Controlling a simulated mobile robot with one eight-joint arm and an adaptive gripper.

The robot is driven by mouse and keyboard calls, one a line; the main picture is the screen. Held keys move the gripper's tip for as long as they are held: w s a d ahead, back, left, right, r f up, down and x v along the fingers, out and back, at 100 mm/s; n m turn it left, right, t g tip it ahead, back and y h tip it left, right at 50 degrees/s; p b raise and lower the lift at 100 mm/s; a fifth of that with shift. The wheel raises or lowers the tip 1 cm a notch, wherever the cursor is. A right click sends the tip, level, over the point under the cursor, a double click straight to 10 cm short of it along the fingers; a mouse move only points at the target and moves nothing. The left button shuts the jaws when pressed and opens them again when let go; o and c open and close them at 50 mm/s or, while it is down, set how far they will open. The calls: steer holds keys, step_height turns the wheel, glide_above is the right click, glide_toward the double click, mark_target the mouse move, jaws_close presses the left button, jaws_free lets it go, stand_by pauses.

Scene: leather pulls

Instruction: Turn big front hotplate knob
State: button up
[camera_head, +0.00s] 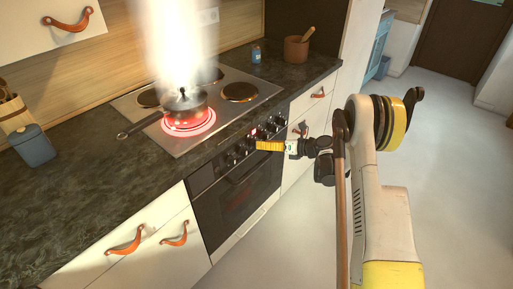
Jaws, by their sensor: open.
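The stove's control panel (238,153) has a row of several dark knobs above the oven door. My gripper (262,146) is in front of the right part of this row, with its yellow fingers pointing left toward the panel. It is open, and no knob is clearly between its fingers. Some knobs are partly hidden behind it. I cannot tell whether it touches one. The front hotplate (190,122) glows red under a pan (185,103) with a dark handle. Bright flame or steam rises above the pan.
The oven door (240,195) is below the knobs. Drawers with orange leather pulls (125,240) flank the oven. A blue canister (32,146), a small blue bottle (256,54) and a brown pot (296,49) stand on the dark counter (75,185). The floor at right is clear.

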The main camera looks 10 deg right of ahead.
mark_target(255, 144)
steer(key=shift+b+x, duration=0.45)
steer(key=shift+x, duration=1.5)
jaws_close()
steer(key=c, duration=0.9)
jaws_free()
steer(key=shift+h, duration=0.3)
steer(key=n+h, duration=0.1)
steer(key=n, duration=0.1)
steer(key=n+t+h+b, duration=0.1)
steer(key=n, duration=0.1)
steer(key=shift+s+a, duration=0.15)
steer(key=shift+a, duration=0.05)
steer(key=n+t+h+b, duration=0.1)
steer(key=n+t+h, duration=0.1)
steer(key=n, duration=0.1)
steer(key=shift+a+n, duration=0.1)
steer(key=shift+n, duration=0.3)
